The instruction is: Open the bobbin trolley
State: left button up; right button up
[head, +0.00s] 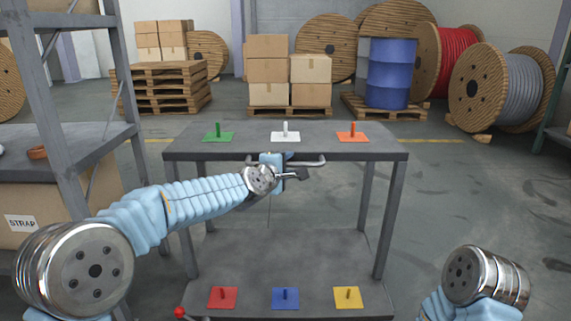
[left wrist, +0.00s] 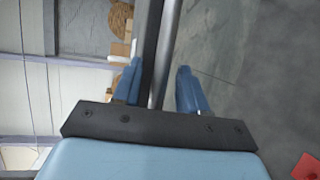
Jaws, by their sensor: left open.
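The bobbin trolley (head: 240,149) is a grey two-level frame in front of me. Its top carries green, white and orange plates with upright pegs; its lower shelf (head: 290,255) carries red, blue and yellow ones. A metal handle bar (head: 313,163) runs along the near edge of the top. My left gripper (head: 284,170) is at this bar, partly hiding it. In the left wrist view the open left gripper (left wrist: 158,88) has the handle bar (left wrist: 166,50) between its fingers, apparently without closing on it. My right arm shows at lower right, but its gripper is out of view.
A grey shelf rack (head: 75,150) with a STRAP box (head: 22,224) stands close on the left. Pallets with boxes (head: 268,72), a blue drum (head: 390,75) and cable reels (head: 495,88) stand at the back. The floor right of the trolley is clear.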

pick_arm(q)
jog(key=shift+w, duration=0.1)
grip_shut()
jog(key=shift+f, duration=0.1)
dwell(0.3)
